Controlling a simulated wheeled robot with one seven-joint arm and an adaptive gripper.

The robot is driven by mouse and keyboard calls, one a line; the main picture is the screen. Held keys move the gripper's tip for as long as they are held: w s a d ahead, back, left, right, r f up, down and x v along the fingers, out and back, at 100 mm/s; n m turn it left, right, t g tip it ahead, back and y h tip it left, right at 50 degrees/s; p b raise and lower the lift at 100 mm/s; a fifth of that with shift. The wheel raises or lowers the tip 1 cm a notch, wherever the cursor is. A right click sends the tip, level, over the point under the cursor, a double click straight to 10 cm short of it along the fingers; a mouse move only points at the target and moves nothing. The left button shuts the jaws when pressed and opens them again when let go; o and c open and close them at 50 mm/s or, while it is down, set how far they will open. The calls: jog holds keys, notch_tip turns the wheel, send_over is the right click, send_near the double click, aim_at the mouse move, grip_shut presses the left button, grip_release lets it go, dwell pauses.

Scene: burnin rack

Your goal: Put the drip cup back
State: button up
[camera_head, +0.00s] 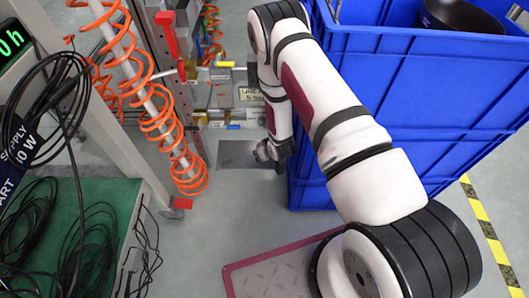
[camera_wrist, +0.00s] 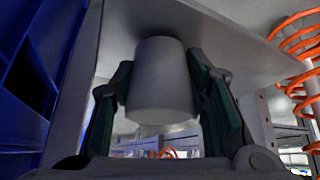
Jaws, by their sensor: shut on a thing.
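The drip cup (camera_wrist: 162,85) is a plain pale grey cylinder between my fingers in the wrist view. My gripper (camera_wrist: 163,76) is shut on it, with one dark finger pad on each side. A flat pale plate (camera_wrist: 200,22) lies behind and above the cup in that view; I cannot tell whether the cup touches it. In the head view my gripper (camera_head: 266,152) is low down, beside a grey plate (camera_head: 236,155) at the foot of the rack. The cup is too small and too hidden by the gripper to make out clearly there.
Coiled orange hoses (camera_head: 150,95) hang at the left by the rack post. Black cables (camera_head: 90,240) lie on a green surface. Grey floor (camera_head: 230,215) is clear in front.

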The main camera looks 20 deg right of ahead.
jog(key=shift+f, duration=0.15)
jog(key=o, duration=1.3)
notch_tip(320, 180, up, 10)
jog(key=shift+f, duration=0.1)
dwell(0.3)
